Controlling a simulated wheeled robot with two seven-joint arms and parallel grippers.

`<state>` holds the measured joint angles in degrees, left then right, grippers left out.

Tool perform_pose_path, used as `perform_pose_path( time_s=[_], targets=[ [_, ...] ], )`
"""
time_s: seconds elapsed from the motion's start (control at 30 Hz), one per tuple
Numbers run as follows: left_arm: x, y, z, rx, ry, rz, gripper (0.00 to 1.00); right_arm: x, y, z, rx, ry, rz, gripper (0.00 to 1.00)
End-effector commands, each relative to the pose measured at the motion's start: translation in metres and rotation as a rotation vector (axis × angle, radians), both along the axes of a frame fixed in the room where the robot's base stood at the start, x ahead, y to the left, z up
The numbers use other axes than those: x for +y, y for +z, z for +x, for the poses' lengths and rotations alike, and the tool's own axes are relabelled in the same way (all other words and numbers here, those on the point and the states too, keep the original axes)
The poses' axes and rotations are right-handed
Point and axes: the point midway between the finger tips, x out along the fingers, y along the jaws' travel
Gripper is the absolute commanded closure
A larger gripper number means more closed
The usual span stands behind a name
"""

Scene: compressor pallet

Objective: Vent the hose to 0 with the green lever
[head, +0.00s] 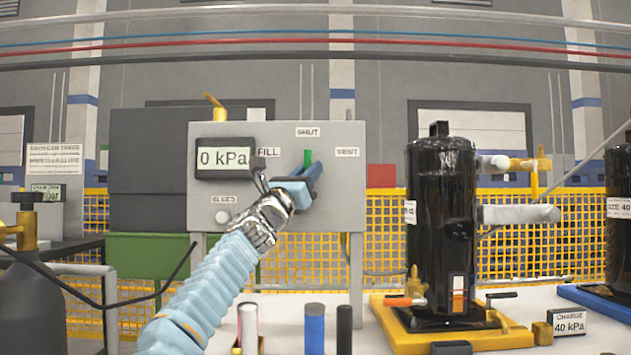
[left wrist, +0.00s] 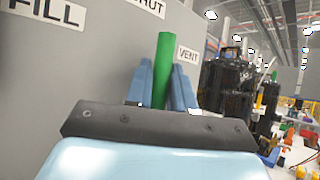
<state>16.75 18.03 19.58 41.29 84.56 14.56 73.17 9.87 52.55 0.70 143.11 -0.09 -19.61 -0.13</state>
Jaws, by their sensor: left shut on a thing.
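The green lever (head: 307,158) stands upright on the grey panel (head: 335,205), pointing at the SHUT label, with FILL on its left and VENT on its right. The display (head: 224,158) on the panel reads 0 kPa. My left gripper (head: 311,173) is at the lever and shut on it. In the left wrist view the green lever (left wrist: 163,70) shows between the blue fingers, upright, with the VENT label (left wrist: 188,53) to its right. The lever's lower end is hidden by the gripper. My right gripper is not in view.
A black compressor (head: 440,220) stands on a yellow base right of the panel, with a sign reading CHARGE 40 kPa (head: 569,322) near it. Several cylinders stand on the white surface below the panel. A dark bottle (head: 35,300) with a black hose is at the left.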

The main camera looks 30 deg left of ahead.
Motion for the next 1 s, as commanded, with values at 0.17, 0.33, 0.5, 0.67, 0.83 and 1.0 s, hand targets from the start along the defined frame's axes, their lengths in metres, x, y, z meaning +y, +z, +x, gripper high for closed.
perform_pose_path(
  time_s=[0.17,0.33,0.5,0.67,0.83,1.0],
  targets=[
    [0.001,-0.002,0.001,-0.004,-0.001,-0.009,1.00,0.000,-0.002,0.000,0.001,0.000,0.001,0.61],
    [0.001,-0.001,0.001,-0.004,-0.001,-0.009,1.00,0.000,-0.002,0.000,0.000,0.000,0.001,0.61],
    [0.001,-0.001,0.001,-0.004,-0.001,-0.009,0.71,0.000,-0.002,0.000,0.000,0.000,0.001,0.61],
    [0.002,-0.001,0.000,-0.005,0.000,-0.010,0.71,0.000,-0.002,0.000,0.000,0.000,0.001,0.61],
    [0.002,-0.003,-0.001,-0.005,0.000,-0.009,0.71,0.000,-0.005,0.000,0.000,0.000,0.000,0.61],
    [0.003,-0.017,-0.016,-0.007,0.000,-0.009,0.71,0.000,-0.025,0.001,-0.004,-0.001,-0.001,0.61]
  ],
)
